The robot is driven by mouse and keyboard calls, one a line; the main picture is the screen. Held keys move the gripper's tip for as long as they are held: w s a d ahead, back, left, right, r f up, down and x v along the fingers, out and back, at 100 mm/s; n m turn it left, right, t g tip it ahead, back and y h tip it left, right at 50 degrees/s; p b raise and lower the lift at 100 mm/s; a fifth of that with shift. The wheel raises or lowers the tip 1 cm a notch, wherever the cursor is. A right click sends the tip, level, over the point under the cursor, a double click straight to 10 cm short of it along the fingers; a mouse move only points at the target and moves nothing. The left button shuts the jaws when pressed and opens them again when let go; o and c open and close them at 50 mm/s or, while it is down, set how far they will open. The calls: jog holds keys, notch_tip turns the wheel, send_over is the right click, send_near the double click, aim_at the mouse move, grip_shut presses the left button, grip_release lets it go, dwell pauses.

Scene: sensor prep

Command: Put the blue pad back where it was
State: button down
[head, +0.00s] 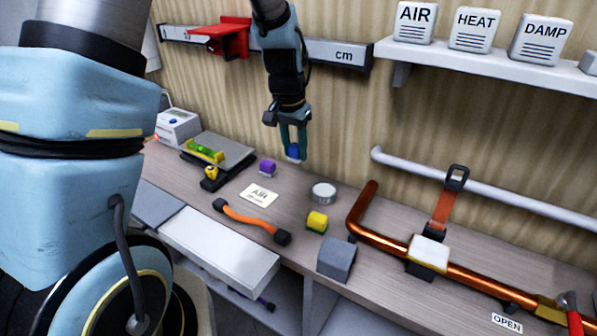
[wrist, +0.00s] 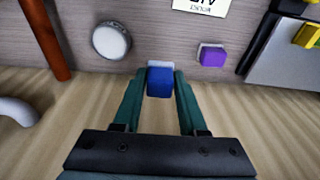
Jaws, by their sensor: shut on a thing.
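The blue pad (head: 293,151) is a small blue block with a pale layer on one face. My gripper (head: 293,148) is shut on it and holds it above the bench, close to the wooden back wall. In the wrist view the blue pad (wrist: 160,80) sits between the two green fingertips (wrist: 160,84), its pale side facing away from the palm. The fingers cover its sides.
On the bench (head: 200,215) are a purple block (head: 267,168), a white AIR card (head: 258,195), a round silver disc (head: 324,193), a yellow-green block (head: 317,222), a grey block (head: 336,258) and an orange cable (head: 250,219). A copper pipe (head: 385,245) runs along the right.

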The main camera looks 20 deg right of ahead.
aim_at(296, 183)
jog(key=shift+f+p, duration=0.9)
jog(key=shift+f, duration=2.9)
jog(key=shift+f, duration=0.2)
jog(key=shift+c, duration=2.3)
grip_release()
jog(key=shift+r, duration=0.1)
notch_tip(296, 183, up, 12)
jog(key=s+a+b, duration=0.1)
jog(key=a+b, duration=0.1)
jog(key=b, duration=0.1)
jog(key=s+a+n, duration=0.3)
jog(key=a+n, duration=0.1)
jog(key=a, duration=0.9)
jog(key=s+a+n+y, duration=0.1)
jog(key=s+a+n, duration=0.2)
jog(key=a, duration=1)
jog(key=shift+r+n, duration=0.3)
jog(key=shift+n, duration=0.7)
